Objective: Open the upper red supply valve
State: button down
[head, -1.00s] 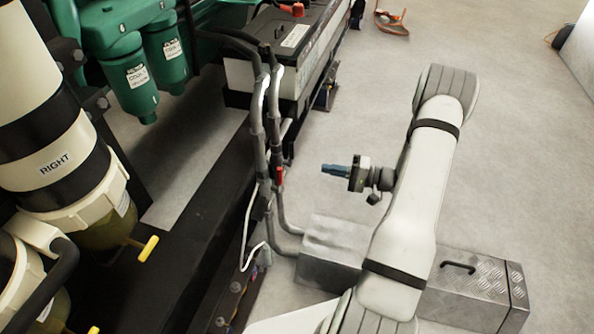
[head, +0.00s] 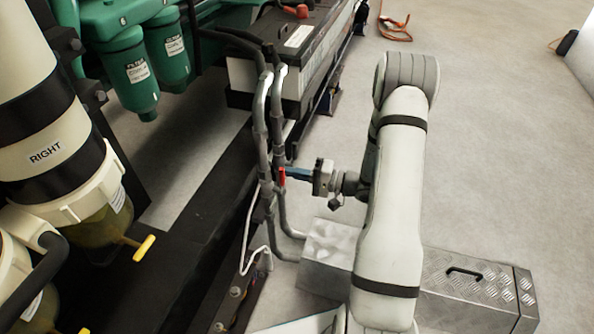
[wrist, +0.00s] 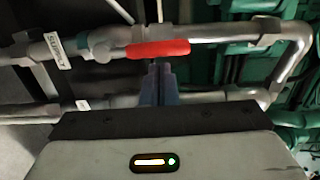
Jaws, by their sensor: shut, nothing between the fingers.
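The red supply valve handle (wrist: 158,49) lies along the upper grey pipe in the wrist view, with a white tag reading "SUPPLY" (wrist: 57,51) to its left. In the head view the red handle (head: 282,177) shows as a small upright strip on the pipes. My gripper (head: 290,174) reaches left to the handle, its blue fingers shut and empty. In the wrist view the fingertips (wrist: 157,65) end just below the middle of the handle; I cannot tell whether they touch it.
Grey pipes (head: 262,125) rise beside the black genset frame (head: 190,220). A second pipe (wrist: 215,96) runs below the handle. A metal checker-plate box (head: 460,285) lies on the floor behind my arm. Yellow-handled filter drains (head: 144,248) are at left.

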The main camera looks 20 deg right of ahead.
jog(key=shift+s+f, duration=0.1)
jog(key=shift+s+a+n+b, duration=0.3)
jog(key=shift+a+b, duration=0.05)
jog(key=shift+b, duration=0.25)
